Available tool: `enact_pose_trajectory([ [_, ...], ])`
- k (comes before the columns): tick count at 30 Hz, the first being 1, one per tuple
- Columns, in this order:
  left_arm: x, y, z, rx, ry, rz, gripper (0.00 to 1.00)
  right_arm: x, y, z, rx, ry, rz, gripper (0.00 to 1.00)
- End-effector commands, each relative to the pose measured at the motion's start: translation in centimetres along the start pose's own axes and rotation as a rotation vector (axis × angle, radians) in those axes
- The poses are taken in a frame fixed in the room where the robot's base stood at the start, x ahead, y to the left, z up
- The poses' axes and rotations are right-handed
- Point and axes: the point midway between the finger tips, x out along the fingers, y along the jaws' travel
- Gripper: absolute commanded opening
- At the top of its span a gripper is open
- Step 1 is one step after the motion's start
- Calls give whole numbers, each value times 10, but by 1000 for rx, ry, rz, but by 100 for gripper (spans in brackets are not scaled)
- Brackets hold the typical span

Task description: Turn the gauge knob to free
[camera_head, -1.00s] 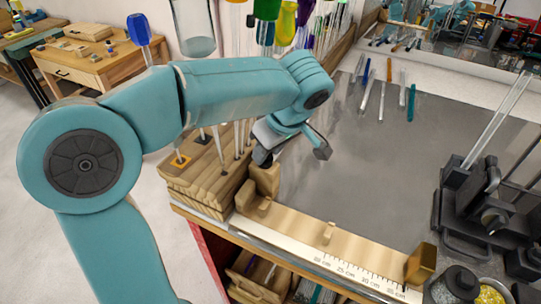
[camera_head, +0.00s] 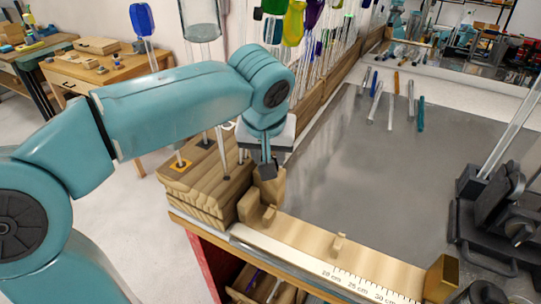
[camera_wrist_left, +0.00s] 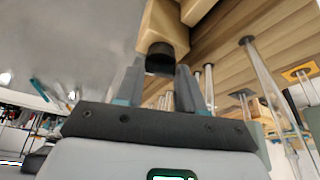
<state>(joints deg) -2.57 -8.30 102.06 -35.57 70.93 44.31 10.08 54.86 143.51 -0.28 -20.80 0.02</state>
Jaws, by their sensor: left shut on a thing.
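The gauge is a pale wooden bar (camera_head: 300,236) with a printed centimetre scale (camera_head: 358,281) along the bench's front edge. A taller wooden block stands at its left end (camera_head: 272,188), and a brass-coloured block (camera_head: 440,277) at its right end. The dark round gauge knob (camera_wrist_left: 160,57) shows on the wooden block in the left wrist view. My left gripper (camera_wrist_left: 160,75) is shut on the knob, one finger on each side. In the head view my left gripper (camera_head: 267,168) points down at the end block and mostly hides the knob. My right gripper is not in view.
A wooden rack (camera_head: 205,190) with upright glass rods stands left of the gauge. Coloured rods (camera_head: 390,105) lie at the back of the grey bench top (camera_head: 350,170). Black apparatus (camera_head: 495,215) stands at the right. The bench middle is clear.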

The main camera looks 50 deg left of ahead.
Motion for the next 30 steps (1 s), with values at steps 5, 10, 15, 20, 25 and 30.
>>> enact_pose_trajectory([
  [5, -2, -2, -4, 54, 16, 26, 8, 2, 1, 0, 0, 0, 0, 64],
  [10, -2, -2, -4, 83, 16, 38, 8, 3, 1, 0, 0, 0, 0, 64],
  [15, -2, -1, -5, 90, 16, 42, 8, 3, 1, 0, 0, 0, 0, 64],
  [20, -2, -1, -5, 90, 16, 42, 8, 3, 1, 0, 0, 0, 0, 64],
  [25, -2, -1, -4, 90, 16, 42, 54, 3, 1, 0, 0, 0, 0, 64],
  [30, -1, -1, -3, 91, 10, 41, 64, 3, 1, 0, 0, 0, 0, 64],
])
